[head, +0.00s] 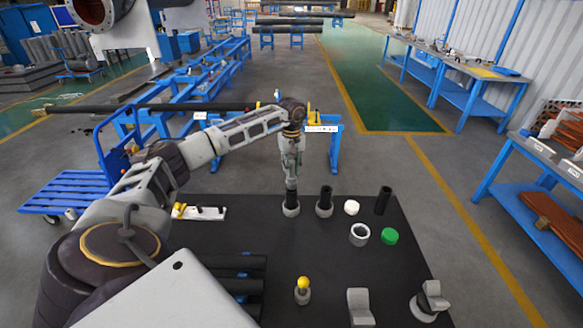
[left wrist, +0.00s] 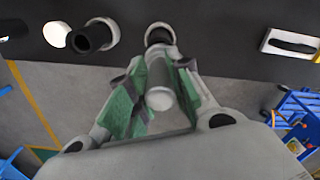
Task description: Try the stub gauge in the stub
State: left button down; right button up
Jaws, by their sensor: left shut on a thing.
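My left gripper (head: 291,178) points down above a black upright stub (head: 291,197) that stands in a grey flange ring (head: 291,210) on the black table. In the left wrist view the gripper (left wrist: 155,90) is shut on a light grey cylinder, which looks like the stub gauge (left wrist: 160,98). The gauge is in line with the stub's ring (left wrist: 158,30), and its far end overlaps the dark stub. I cannot tell whether the gauge is inside the stub or just above it. My right gripper is not in view.
A second black stub (head: 325,196) in a ring stands close to the right, with a white cap (head: 351,208), black tube (head: 383,200), grey ring (head: 360,234) and green cap (head: 390,236) beyond. A yellow-topped piece (head: 303,283) stands nearer.

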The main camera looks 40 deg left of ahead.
aim_at(292, 175)
pick_arm(q)
jog(key=shift+f+b, duration=0.35)
jog(key=shift+f, duration=0.25)
dwell(0.5)
jog(key=shift+f+b, duration=0.35)
jog(key=shift+f, duration=0.2)
dwell(0.4)
jog(key=shift+f+b, duration=0.35)
jog(key=shift+f, duration=0.25)
dwell(0.5)
jog(key=shift+f, duration=0.2)
dwell(0.6)
jog(key=shift+r, duration=0.2)
jog(key=shift+r, duration=0.3)
jog(key=shift+r+p, duration=0.6)
jog(key=shift+r, duration=0.4)
jog(key=shift+r+p, duration=0.35)
jog(key=shift+p, duration=0.1)
